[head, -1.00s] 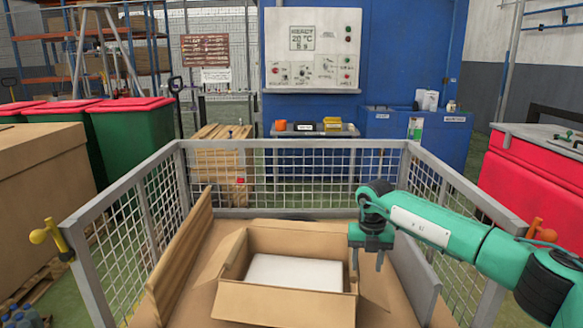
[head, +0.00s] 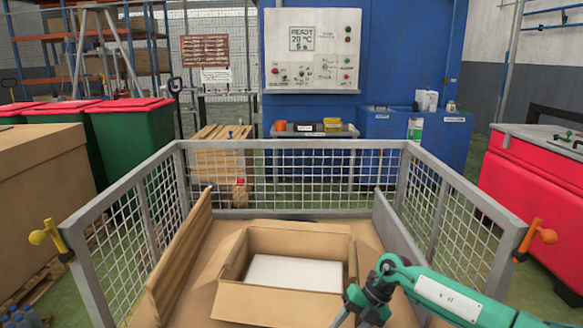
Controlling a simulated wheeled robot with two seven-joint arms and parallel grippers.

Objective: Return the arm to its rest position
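My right arm comes in from the lower right in the head view. Its gripper (head: 348,308) is low at the bottom edge, in front of the right front corner of the open cardboard box. The fingers are partly cut off by the frame, so I cannot tell whether they are open or shut. The open cardboard box (head: 265,302) stands inside the mesh cage with a white block (head: 294,273) lying in it. My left gripper is not in view.
A grey mesh cage (head: 300,145) surrounds the box on the left, back and right. Yellow (head: 40,236) and orange (head: 540,232) handles stick out at its sides. A red container (head: 530,195) stands at the right. A blue cabinet with a control panel (head: 312,50) stands behind.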

